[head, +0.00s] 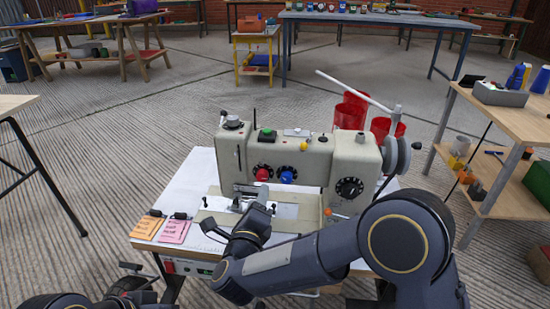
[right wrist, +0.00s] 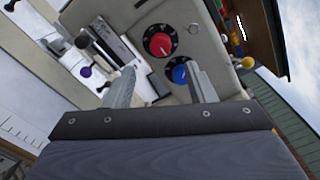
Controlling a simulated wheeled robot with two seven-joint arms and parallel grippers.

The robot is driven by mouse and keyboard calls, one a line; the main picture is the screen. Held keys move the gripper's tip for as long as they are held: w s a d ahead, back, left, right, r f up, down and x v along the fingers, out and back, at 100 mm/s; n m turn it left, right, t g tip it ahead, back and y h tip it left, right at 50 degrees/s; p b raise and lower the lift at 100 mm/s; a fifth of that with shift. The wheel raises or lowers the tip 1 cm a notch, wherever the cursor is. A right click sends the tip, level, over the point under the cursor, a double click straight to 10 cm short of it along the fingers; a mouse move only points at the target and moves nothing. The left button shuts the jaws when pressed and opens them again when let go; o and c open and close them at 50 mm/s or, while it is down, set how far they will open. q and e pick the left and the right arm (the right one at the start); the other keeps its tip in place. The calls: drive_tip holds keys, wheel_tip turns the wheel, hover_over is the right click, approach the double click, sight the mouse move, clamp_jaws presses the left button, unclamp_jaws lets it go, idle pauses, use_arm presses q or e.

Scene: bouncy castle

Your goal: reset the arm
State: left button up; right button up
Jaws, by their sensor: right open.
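A beige sewing machine (head: 300,155) stands on a white worktable (head: 185,190). Red and blue dials on its front also show in the right wrist view, the red dial (right wrist: 158,42) and the blue dial (right wrist: 179,72). My right arm (head: 330,255) reaches in from the lower right. My right gripper (head: 262,208) is in front of the machine's lower front, pointing towards it. In the right wrist view its two fingers (right wrist: 163,85) are apart with nothing between them. My left gripper (head: 135,283) is partly in view at the bottom left edge; its jaws are not clear.
Orange and pink cards (head: 174,231) lie at the table's left front. Red thread spools (head: 350,112) stand behind the machine. A wooden shelf table (head: 510,125) stands at the right, a wooden table edge (head: 14,103) at the left. Open floor (head: 115,125) lies beyond the worktable.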

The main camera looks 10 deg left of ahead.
drive_tip(key=w+d+r+n+g+y, duration=0.1)
drive_tip(key=w+d+r+n+y, duration=0.1)
drive_tip(key=d+r+n+y, duration=0.4)
drive_tip(key=s+d+r+n+g+p, duration=0.1)
drive_tip(key=s+d+r+n+g, duration=0.3)
drive_tip(key=d+n, duration=0.5)
drive_tip(key=s+d+f+n+g+h+p, duration=0.1)
drive_tip(key=s+d+f+n+g, duration=0.35)
drive_tip(key=s+d, duration=0.65)
drive_tip(key=s+d+f+n+g+h+p, duration=0.1)
drive_tip(key=s+d+f+n+g, duration=0.35)
drive_tip(key=s, duration=1.05)
wheel_tip(320, 180, up, 37)
drive_tip(key=d+m+t+p, duration=0.1)
drive_tip(key=d+p, duration=0.1)
drive_tip(key=p, duration=3.5)
drive_tip(key=shift+s+m+t+p, duration=0.15)
drive_tip(key=shift+m+t+p, duration=0.15)
